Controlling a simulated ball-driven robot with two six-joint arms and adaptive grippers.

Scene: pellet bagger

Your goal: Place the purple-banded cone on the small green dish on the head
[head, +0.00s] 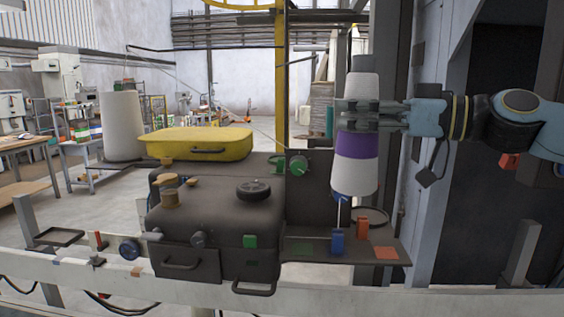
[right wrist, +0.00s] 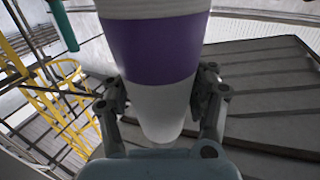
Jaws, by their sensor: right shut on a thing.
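The purple-banded cone (head: 356,146) is white with a broad purple band. It stands nearly upright in the air over the right part of the dark machine. My right gripper (head: 356,116) reaches in from the right and is shut on it above the band. The right wrist view shows the cone (right wrist: 155,50) between both fingers (right wrist: 163,100). A small round green piece (head: 298,167) sits on the machine head, left of the cone; I cannot tell whether it is the dish. My left gripper is not in view.
A plain white cone (head: 122,125) stands at the left beside a yellow case (head: 200,142). A thin rod (head: 338,214) above a blue block (head: 337,243), an orange block (head: 362,229) and a dark ring stand below the held cone. A black wheel (head: 253,190) lies on the machine top.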

